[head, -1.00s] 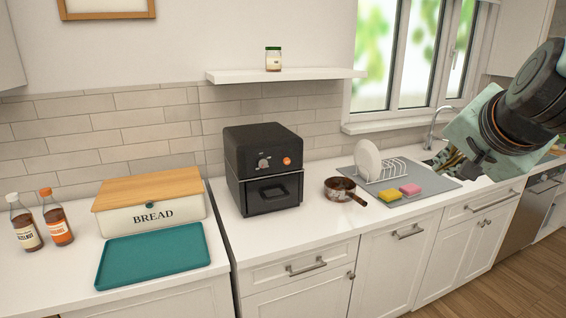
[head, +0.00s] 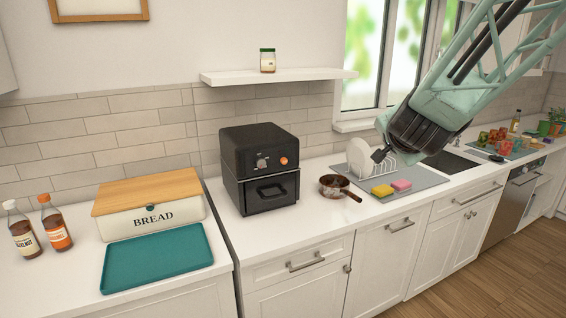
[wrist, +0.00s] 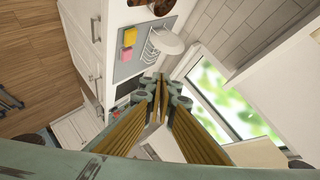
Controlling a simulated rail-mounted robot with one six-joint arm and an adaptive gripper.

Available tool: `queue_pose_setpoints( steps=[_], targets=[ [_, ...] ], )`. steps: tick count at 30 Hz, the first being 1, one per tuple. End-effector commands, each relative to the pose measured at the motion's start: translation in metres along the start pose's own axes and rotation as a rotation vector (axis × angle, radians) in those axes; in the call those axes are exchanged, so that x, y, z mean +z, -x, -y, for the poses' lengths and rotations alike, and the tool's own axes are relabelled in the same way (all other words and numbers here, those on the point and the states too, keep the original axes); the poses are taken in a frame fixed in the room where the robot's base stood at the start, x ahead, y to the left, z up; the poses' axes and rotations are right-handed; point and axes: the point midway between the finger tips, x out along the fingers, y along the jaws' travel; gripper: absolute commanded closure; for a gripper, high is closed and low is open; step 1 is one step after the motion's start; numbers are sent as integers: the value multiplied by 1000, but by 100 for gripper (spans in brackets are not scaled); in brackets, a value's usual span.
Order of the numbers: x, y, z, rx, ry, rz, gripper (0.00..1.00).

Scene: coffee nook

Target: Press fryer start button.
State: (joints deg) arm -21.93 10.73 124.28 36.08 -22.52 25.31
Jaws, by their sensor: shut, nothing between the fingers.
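The black fryer (head: 260,190) stands on the counter, with its drawer handle facing front. On its upper front are a grey dial (head: 262,165) and, to the right, a round orange button (head: 284,161), likely the start button. The fryer is not visible in the wrist view. My gripper (wrist: 163,84) shows in the wrist view with its fingers shut and empty.
A brown pan (head: 334,185) stands right of the fryer, then a grey mat (head: 424,180) with a dish rack, plate and sponges. A shelf (head: 280,76) with a jar hangs above. A bread box (head: 150,217) and teal tray (head: 157,258) lie left. Counter before the fryer is clear.

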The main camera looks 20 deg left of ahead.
Motion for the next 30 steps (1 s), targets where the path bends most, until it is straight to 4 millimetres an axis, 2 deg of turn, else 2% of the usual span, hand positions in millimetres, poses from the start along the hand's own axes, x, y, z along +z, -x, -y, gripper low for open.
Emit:
queue_pose_setpoints(
  steps=[1, 15, 30],
  targets=[
    [9, -6, 4, -3, -3, 0, 100],
    [71, -50, 30, -36, -46, -43, 100],
    [147, -84, 49, -73, -81, -92, 100]
  ],
)
